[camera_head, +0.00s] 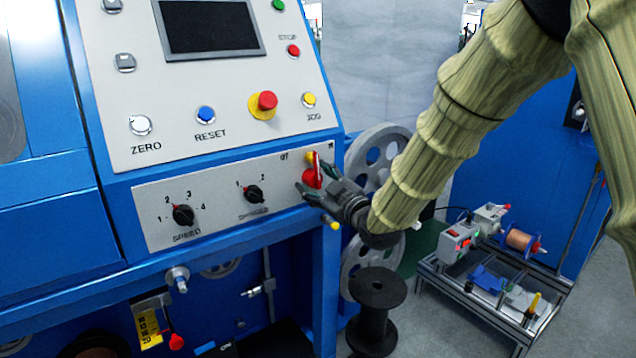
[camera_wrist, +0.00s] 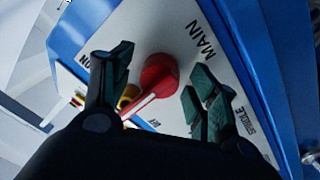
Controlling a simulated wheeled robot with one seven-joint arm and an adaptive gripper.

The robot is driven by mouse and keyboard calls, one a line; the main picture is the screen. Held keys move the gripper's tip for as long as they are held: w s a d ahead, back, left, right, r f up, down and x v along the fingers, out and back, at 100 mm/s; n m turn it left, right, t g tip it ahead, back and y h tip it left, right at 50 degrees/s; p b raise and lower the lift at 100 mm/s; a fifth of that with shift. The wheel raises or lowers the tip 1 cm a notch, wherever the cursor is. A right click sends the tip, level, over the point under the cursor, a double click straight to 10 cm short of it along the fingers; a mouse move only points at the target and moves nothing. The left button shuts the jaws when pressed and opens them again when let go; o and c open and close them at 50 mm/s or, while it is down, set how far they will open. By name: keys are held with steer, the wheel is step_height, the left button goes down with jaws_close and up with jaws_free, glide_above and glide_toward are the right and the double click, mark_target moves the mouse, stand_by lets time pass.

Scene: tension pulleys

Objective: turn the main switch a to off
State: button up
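The main switch is a red rotary knob (camera_head: 311,178) with a yellow part behind it, at the right end of the lower control panel. In the wrist view, the red knob (camera_wrist: 160,72) has a white line on its handle. The handle points between the ON and OFF labels, and looks nearer OFF. My gripper (camera_head: 314,184) is at the switch. In the wrist view, its dark green finger pads (camera_wrist: 158,66) are apart, one on each side of the knob. I see gaps between pads and knob there; contact at depth cannot be told.
The SPINDLE knob (camera_head: 254,194) and SPEED knob (camera_head: 184,214) sit left on the same panel. Above are a red emergency button (camera_head: 266,102) and a yellow JOG button (camera_head: 309,99). A grey pulley wheel (camera_head: 378,152) stands close behind my gripper; a black spool (camera_head: 377,295) stands below.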

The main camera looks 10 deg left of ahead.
steer(key=v, duration=1.2)
steer(key=shift+c, duration=0.2)
